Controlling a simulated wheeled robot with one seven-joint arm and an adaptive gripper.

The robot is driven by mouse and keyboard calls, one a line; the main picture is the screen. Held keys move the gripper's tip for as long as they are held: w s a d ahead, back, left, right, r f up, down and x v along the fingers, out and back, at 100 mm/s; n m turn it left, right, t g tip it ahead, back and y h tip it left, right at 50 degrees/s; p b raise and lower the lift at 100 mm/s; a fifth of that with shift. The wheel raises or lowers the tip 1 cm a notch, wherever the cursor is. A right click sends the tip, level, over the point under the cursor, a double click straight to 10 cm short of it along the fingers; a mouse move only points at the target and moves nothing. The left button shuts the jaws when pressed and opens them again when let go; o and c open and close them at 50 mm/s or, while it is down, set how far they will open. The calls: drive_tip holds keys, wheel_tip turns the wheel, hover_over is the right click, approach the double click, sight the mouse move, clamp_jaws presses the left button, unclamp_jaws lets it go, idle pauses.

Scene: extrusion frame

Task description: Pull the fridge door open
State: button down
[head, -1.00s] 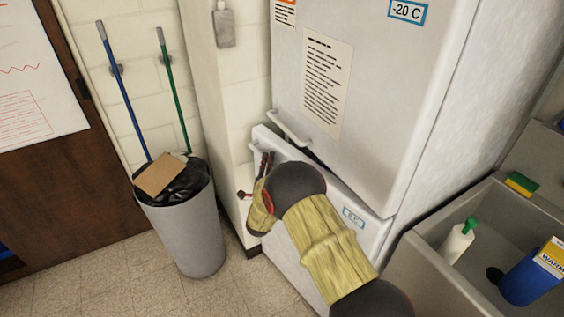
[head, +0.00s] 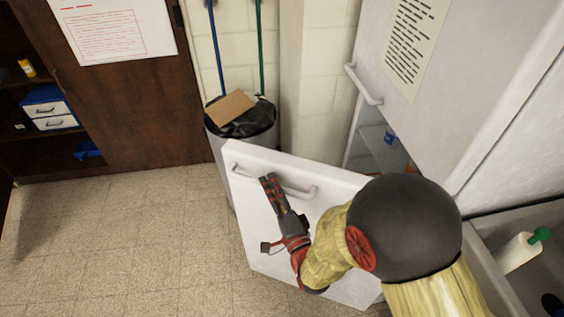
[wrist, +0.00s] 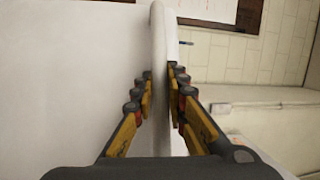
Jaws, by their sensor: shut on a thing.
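The lower fridge door (head: 250,205) is white and stands swung well open, out over the floor to the left of the fridge body. Its bar handle (head: 300,192) runs along the top part of the door. My gripper (head: 270,183) is at this handle, with my arm reaching in from the lower right. In the wrist view my gripper (wrist: 160,85) has its fingers on both sides of the white handle bar (wrist: 159,45), shut on it. Part of the fridge inside (head: 375,148) shows, with a blue item (head: 390,137) in it. My arm hides the rest.
A grey bin (head: 215,142) with a black bag and cardboard stands right behind the open door. The upper freezer door (head: 440,110) is shut. A sink (head: 490,255) with a bottle (head: 522,250) is at the right. The floor (head: 120,240) at the left is clear.

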drive_tip(key=s+n+g+y, duration=0.2)
drive_tip(key=s+y, duration=0.1)
drive_tip(key=s, duration=0.6)
drive_tip(key=shift+s+f, duration=0.15)
drive_tip(key=shift+s, duration=0.05)
drive_tip(key=shift+d, duration=0.1)
drive_tip(key=c, duration=1.8)
unclamp_jaws()
drive_tip(key=shift+o, duration=0.2)
drive_tip(key=r+v, duration=0.1)
drive_tip(key=v, duration=0.6)
drive_tip(key=shift+d+f, duration=0.2)
drive_tip(key=shift+f, duration=0.15)
drive_tip(key=shift+s, duration=0.15)
